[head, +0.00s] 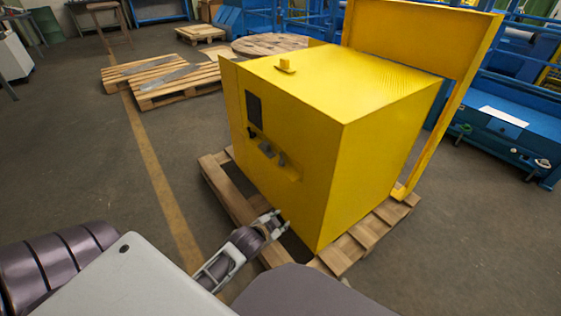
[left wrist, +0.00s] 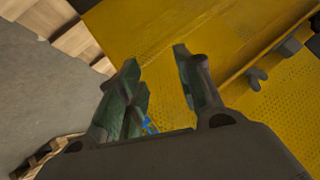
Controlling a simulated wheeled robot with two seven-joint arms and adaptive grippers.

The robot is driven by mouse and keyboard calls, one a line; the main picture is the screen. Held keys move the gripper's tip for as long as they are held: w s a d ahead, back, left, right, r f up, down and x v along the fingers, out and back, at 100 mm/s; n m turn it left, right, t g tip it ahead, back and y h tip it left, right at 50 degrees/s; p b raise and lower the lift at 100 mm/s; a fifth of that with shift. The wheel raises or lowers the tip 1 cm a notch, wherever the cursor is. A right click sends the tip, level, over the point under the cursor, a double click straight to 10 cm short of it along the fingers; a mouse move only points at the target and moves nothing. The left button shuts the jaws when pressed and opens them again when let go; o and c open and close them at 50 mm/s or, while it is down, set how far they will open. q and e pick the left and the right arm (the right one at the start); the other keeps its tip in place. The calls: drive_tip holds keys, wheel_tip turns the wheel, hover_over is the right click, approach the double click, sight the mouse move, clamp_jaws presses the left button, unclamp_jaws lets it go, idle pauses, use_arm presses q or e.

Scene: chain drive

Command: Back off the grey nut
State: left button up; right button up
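A yellow machine housing (head: 290,100) stands with small dark and grey parts on its front face. A small grey part with wing-like lobes (left wrist: 257,77) shows at the right in the left wrist view; it may be the grey nut. A grey block (left wrist: 290,47) sits beside it. In the head view a small grey part (head: 282,160) sits near the front ledge, too small to identify. My left gripper (head: 274,217) is low in front of the housing, below these parts. In the left wrist view its fingers (left wrist: 158,58) are apart and nothing shows between the tips. My right gripper is out of view.
The housing stands on a wooden pallet (head: 345,252), with a tall yellow frame (head: 420,40) behind it. A dark panel (head: 254,108) is on its front. More pallets (head: 170,88) lie at the back left. Blue equipment (head: 500,130) is at the right.

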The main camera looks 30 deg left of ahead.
use_arm(q)
drive_tip(key=w+a+r+m+t+y+p, duration=0.2)
drive_tip(key=w+r+m+t+y+p, duration=0.1)
drive_tip(key=m, duration=1)
drive_tip(key=w+a+r+m+t+y+p, duration=0.2)
drive_tip(key=w+r+m+y+p, duration=0.1)
drive_tip(key=m, duration=0.9)
drive_tip(key=shift+w+a+r+m+t+p, duration=0.3)
drive_tip(key=shift+w+r+m+t+p, duration=0.1)
drive_tip(key=shift+r+p, duration=0.55)
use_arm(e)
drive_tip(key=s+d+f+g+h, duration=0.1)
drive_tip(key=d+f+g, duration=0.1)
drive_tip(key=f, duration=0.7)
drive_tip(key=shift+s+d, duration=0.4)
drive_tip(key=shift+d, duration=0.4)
use_arm(q)
drive_tip(key=shift+r, duration=0.1)
